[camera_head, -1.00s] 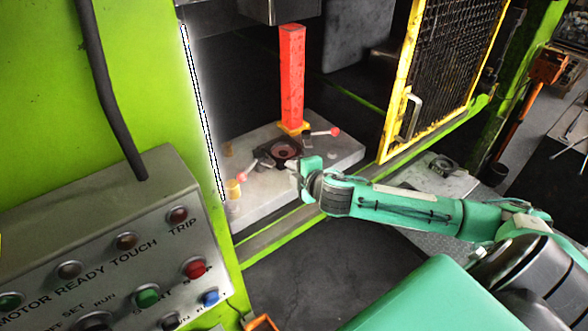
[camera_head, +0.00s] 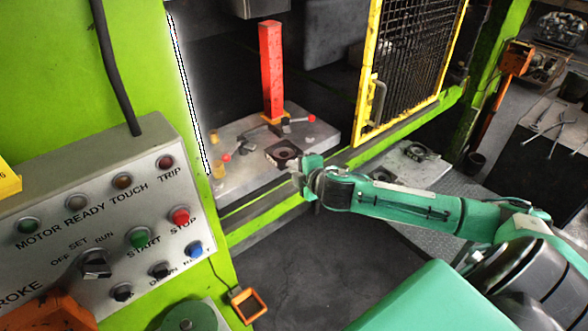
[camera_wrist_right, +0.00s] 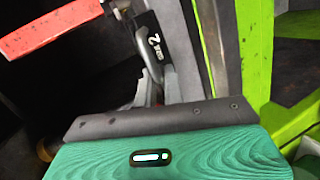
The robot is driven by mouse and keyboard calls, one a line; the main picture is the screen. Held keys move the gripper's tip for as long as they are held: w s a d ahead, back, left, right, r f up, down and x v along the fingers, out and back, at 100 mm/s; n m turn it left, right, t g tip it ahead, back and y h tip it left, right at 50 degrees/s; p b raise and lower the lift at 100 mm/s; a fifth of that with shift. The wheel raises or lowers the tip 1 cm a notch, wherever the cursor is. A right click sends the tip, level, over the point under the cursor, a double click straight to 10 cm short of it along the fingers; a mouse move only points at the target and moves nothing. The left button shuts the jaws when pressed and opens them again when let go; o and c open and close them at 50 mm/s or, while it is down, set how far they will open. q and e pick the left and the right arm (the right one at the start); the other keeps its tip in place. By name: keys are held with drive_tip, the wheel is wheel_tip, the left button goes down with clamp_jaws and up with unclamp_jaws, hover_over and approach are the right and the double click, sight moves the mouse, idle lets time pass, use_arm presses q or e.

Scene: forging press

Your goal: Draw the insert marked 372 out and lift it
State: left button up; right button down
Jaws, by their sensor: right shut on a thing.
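My right gripper (camera_head: 302,180) is just in front of the press bed, off its front edge, to the lower right of the dark die holder (camera_head: 283,153) with a round recess. The gripper is shut on a dark piece, taken as the insert (camera_wrist_right: 155,48), seen in the right wrist view. White marks with a clear "2" show on it; the rest of the number is not readable. In the head view the insert is mostly hidden at the gripper. The left gripper is not seen.
A red post (camera_head: 272,70) stands behind the holder. Ball-ended levers (camera_head: 226,157) flank the holder on the bed (camera_head: 235,178). A yellow mesh guard (camera_head: 410,65) stands to the right, a control panel (camera_head: 100,215) to the left. A green rail (camera_head: 270,212) runs in front.

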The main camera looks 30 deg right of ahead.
drive_tip(key=shift+w, duration=0.15)
drive_tip(key=c, duration=1.4)
unclamp_jaws()
drive_tip(key=shift+w, duration=0.1)
drive_tip(key=shift+c, duration=0.2)
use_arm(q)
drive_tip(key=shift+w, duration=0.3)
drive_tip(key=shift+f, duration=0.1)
use_arm(e)
drive_tip(key=shift+s, duration=0.25)
drive_tip(key=shift+s+d+b, duration=0.1)
drive_tip(key=shift+s+b, duration=0.15)
drive_tip(key=shift+b, duration=0.1)
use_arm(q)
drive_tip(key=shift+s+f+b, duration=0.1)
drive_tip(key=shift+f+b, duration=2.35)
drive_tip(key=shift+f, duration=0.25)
use_arm(e)
drive_tip(key=v, duration=1.3)
drive_tip(key=shift+r, duration=0.1)
